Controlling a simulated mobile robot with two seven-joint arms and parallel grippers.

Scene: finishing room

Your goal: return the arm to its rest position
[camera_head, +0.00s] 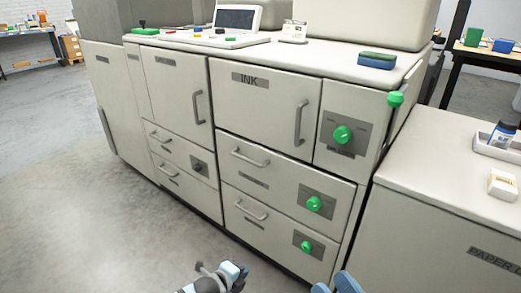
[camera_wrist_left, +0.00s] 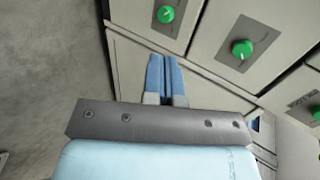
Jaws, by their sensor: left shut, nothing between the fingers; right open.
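My left gripper (camera_head: 236,272) is low in the head view, in front of the grey cabinet's lower drawers. In the left wrist view its two blue fingers (camera_wrist_left: 166,76) lie together, shut with nothing between them. The cabinet front shows beyond them. My right gripper (camera_head: 336,284) shows only its blue fingers at the bottom edge of the head view, apart and empty. Most of both arms is out of the picture.
The ink cabinet (camera_head: 262,110) has handles and green knobs (camera_head: 314,204) facing me. The paper cabinet (camera_head: 440,200) stands at right. Grey floor (camera_head: 90,230) is clear at left.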

